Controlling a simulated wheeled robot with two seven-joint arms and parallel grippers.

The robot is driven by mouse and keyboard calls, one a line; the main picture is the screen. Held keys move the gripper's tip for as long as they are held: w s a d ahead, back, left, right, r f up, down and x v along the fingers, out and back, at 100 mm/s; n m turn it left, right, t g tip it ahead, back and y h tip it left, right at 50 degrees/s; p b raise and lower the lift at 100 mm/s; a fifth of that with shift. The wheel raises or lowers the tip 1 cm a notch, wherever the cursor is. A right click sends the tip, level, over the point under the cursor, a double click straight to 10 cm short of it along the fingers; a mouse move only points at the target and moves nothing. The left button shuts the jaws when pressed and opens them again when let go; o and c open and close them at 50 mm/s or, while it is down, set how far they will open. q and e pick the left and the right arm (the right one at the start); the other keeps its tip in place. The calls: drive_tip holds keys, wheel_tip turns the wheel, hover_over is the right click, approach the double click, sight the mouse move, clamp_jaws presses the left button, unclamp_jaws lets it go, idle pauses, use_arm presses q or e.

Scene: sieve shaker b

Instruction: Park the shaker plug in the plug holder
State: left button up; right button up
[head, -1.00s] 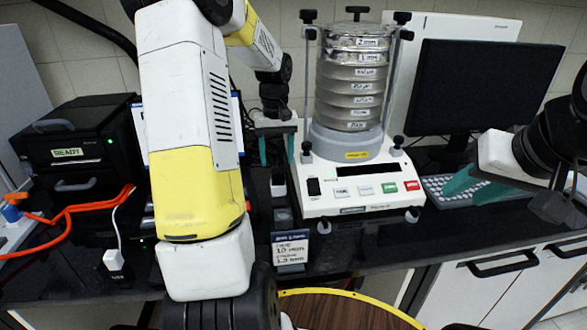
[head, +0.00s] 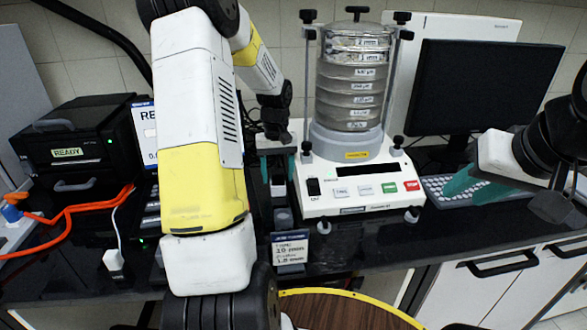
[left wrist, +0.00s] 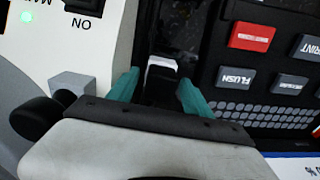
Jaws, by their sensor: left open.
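My left gripper (head: 278,172) is open, fingers down, just left of the sieve shaker (head: 355,185). A small white-topped dark piece (head: 278,187) is below and between its fingers; in the left wrist view this piece (left wrist: 162,68) sits between the two teal fingers, with no clear grip. I cannot tell if it is the shaker plug or part of the holder. A dark upright block (head: 284,218) stands just in front of it.
A small printed sign (head: 290,248) stands at the counter's front edge. A black box marked READY (head: 75,145), orange cables (head: 75,227) and a button panel (left wrist: 265,70) lie left of the shaker. A monitor (head: 490,100) and keyboard (head: 437,187) are at the right.

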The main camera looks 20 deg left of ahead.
sight(277, 170)
idle(0.8)
use_arm(q)
clamp_jaws()
drive_tip(key=shift+r, duration=0.15)
drive_tip(key=shift+r, duration=2.85)
drive_tip(key=shift+r, duration=0.1)
drive_tip(key=shift+r, duration=1.4)
